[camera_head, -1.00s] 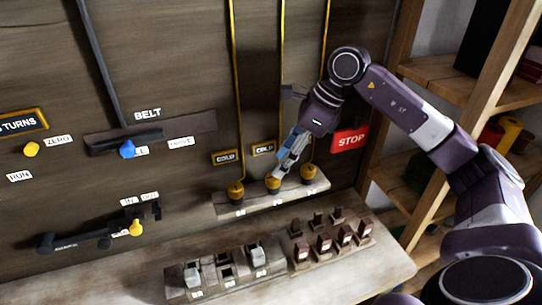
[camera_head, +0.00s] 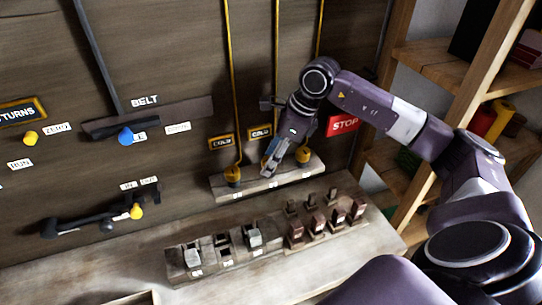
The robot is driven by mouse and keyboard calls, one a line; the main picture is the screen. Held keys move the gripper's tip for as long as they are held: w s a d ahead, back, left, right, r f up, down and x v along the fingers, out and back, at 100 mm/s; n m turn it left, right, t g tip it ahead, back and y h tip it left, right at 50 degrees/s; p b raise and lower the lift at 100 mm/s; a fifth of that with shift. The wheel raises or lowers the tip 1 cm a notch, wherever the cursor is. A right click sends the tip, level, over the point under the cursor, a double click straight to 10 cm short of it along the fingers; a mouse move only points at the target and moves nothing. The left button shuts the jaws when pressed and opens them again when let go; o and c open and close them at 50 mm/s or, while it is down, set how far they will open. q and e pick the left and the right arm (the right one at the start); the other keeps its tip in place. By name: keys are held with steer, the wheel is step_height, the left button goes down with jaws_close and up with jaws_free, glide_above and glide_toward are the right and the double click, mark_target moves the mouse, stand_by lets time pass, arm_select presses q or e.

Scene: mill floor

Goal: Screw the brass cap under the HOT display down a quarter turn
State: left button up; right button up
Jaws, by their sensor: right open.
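Three brass caps sit on a pale ledge (camera_head: 222,190) below yellow pipes. The left cap (camera_head: 233,174) and right cap (camera_head: 303,154) show; the middle one is largely hidden by my right gripper. My right gripper (camera_head: 269,170) is open, pointing down in front of the middle cap; contact cannot be told. COLD displays stand above the left cap (camera_head: 221,142) and near the middle cap (camera_head: 260,132). No HOT display can be read; the area above the right cap is covered by my right arm. My left gripper is not in view.
A red STOP sign (camera_head: 342,125) is right of my wrist. Rocker switches (camera_head: 254,236) and small brown blocks (camera_head: 340,215) stand on the bench (camera_head: 235,280) below the ledge. Wooden shelves (camera_head: 430,58) rise at the right.

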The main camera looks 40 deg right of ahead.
steer(key=c, duration=1.1)
steer(key=shift+f+m+t+b, duration=0.1)
steer(key=shift+m+t+b, duration=0.2)
steer(key=shift+m+b, duration=0.4)
steer(key=shift+m+h+b, duration=0.4)
steer(key=shift+m+b, duration=0.1)
steer(key=shift+m, duration=0.3)
steer(key=shift+r, duration=0.2)
steer(key=o, duration=1.1)
